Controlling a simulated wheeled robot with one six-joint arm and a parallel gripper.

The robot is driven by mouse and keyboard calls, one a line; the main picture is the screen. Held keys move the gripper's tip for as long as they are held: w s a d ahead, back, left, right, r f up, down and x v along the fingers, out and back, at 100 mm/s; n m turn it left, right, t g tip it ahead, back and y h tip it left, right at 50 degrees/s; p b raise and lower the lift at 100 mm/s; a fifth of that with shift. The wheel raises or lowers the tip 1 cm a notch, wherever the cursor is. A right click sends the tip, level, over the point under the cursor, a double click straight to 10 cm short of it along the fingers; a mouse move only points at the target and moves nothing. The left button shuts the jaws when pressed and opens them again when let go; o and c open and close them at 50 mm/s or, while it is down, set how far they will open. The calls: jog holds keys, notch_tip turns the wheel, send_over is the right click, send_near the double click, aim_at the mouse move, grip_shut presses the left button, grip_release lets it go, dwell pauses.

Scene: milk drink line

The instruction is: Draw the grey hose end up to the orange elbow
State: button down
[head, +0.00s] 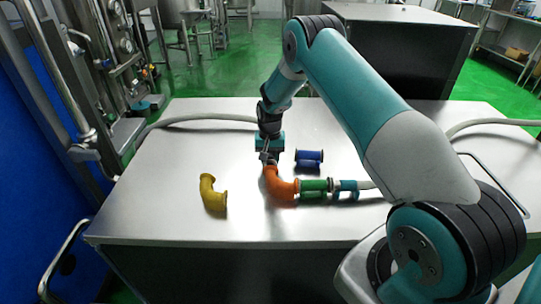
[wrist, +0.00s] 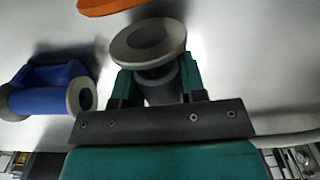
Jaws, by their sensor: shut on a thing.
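My gripper (head: 268,154) points down over the table, just behind the orange elbow (head: 279,186). In the wrist view my gripper (wrist: 156,80) has its teal fingers shut on the grey hose end (wrist: 127,52), a pale round flange. The orange elbow (wrist: 108,5) shows only as a strip at the top edge there, with a narrow gap before the flange. In the head view the grey hose (head: 205,118) runs in from the left and passes behind my arm; its held end is mostly hidden. The elbow's other end meets a green pipe piece (head: 313,185).
A blue spool-shaped piece (head: 309,155) stands close right of my gripper, also in the wrist view (wrist: 45,98). A teal piece (head: 346,185) follows the green one, leading to a hose at right. A yellow elbow (head: 212,197) lies left; the table's left is mostly clear.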

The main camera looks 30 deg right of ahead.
jog(key=shift+s+a, duration=0.65)
jog(key=shift+s, duration=0.35)
jog(key=c, duration=0.6)
grip_release()
notch_tip(320, 180, up, 17)
jog(key=shift+r, duration=0.2)
jog(key=shift+a, duration=0.1)
